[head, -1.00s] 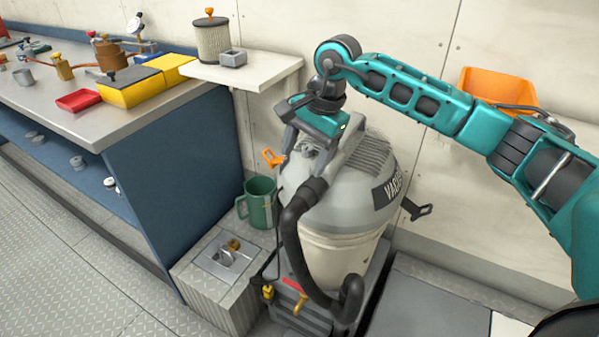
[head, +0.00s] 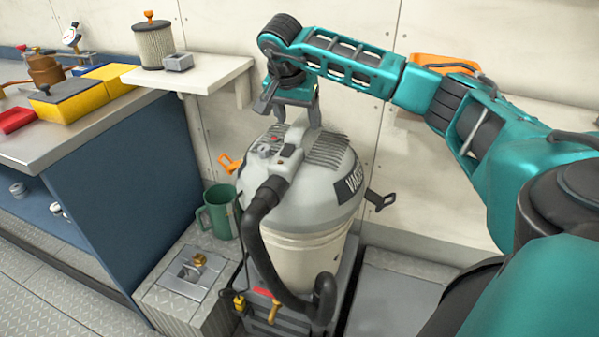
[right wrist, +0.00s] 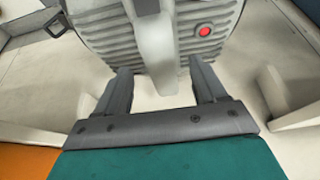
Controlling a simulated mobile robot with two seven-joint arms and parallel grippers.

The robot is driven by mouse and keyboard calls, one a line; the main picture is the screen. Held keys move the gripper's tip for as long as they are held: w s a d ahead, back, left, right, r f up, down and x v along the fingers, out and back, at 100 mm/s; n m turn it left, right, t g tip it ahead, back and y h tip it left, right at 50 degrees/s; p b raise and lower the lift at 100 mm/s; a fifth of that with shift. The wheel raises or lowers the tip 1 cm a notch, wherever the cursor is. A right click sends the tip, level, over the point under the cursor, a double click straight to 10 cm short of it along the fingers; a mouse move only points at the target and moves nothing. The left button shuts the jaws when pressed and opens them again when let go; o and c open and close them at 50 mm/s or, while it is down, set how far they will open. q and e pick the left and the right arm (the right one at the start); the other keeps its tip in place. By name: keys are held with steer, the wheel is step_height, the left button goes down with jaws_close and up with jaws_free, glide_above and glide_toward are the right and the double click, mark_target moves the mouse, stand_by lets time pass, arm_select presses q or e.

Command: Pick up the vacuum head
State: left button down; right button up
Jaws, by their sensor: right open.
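The vacuum head (head: 333,165) is a grey ribbed dome with a raised light-grey handle, seated on a cream drum (head: 312,262). A black hose runs down from its front. It also shows close up in the right wrist view (right wrist: 100,28), with a red button beside the handle. My right gripper (head: 292,116) is above the far end of the handle, pointing down. In the right wrist view its two fingers (right wrist: 162,82) are apart, one on each side of the handle's end, with gaps showing. Nothing is gripped. My left gripper is not in view.
A wall shelf (head: 200,76) with a filter canister (head: 154,45) is left of my gripper. A blue-sided workbench (head: 125,170) stands at the left. A green mug (head: 220,212) is beside the vacuum. An orange bin (head: 440,63) is behind my right arm.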

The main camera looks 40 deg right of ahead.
mark_target(299, 124)
steer(key=b+x, duration=0.1)
steer(key=x, duration=0.4)
jaws_close()
steer(key=shift+w+r, duration=0.1)
steer(key=shift+r, duration=0.2)
stand_by(0.5)
